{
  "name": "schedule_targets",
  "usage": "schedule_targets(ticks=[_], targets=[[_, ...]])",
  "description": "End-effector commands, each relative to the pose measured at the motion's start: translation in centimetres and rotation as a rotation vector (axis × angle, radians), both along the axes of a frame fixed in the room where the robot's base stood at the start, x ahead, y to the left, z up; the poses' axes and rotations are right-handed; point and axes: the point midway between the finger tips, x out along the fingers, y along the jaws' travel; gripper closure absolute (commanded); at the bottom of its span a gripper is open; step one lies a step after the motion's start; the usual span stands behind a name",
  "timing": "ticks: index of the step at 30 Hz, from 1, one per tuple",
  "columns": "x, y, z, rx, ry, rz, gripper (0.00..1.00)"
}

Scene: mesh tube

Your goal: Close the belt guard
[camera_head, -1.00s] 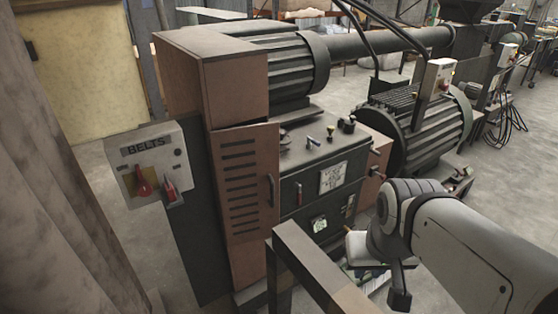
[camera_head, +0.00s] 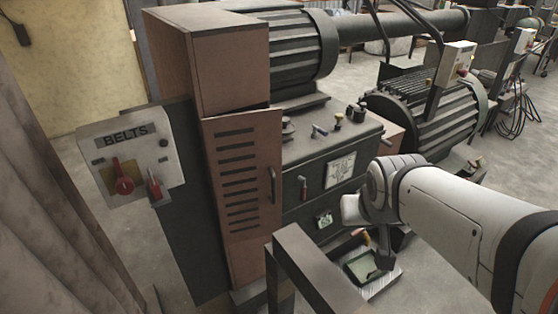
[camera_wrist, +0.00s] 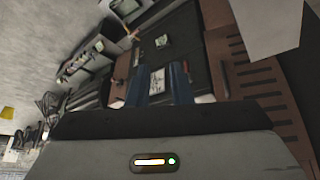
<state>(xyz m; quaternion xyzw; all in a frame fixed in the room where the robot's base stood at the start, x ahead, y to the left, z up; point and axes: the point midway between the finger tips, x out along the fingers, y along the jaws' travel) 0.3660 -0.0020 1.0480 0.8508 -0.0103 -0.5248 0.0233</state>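The belt guard (camera_head: 240,195) is a reddish-brown slatted door on the front of the brown machine cabinet. A dark vertical handle (camera_head: 273,187) is near its right edge. Its top edge slants away from the cabinet with a dark gap, so it looks slightly ajar. In the wrist view the guard's slats (camera_wrist: 255,80) show at the right, rotated. My gripper (camera_wrist: 167,84) shows two blue fingers, apart with nothing between them, pointing toward the dark machine front, left of the guard. In the head view its fingers are hidden or unclear, right of the guard.
A dark frame rail (camera_head: 318,270) stands in front, between the guard and my arm. A BELTS switch box (camera_head: 132,160) with red switches is left of the guard. The dark control front (camera_head: 335,180) with knobs and a large motor (camera_head: 440,120) are to the right.

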Motion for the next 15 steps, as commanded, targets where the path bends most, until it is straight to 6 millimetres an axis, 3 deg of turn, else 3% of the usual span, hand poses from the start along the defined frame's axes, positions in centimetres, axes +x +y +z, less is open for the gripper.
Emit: schedule_targets(ticks=[1,3,8,15], targets=[[2.0,0.1,-3.4,-0.010,-0.059,0.010,0.81],[5.0,0.3,-5.2,-0.020,-0.158,0.028,0.81],[11.1,1.8,-8.6,-0.013,-0.381,0.086,0.81],[18.2,6.2,-13.2,0.069,-0.699,0.227,0.81]])
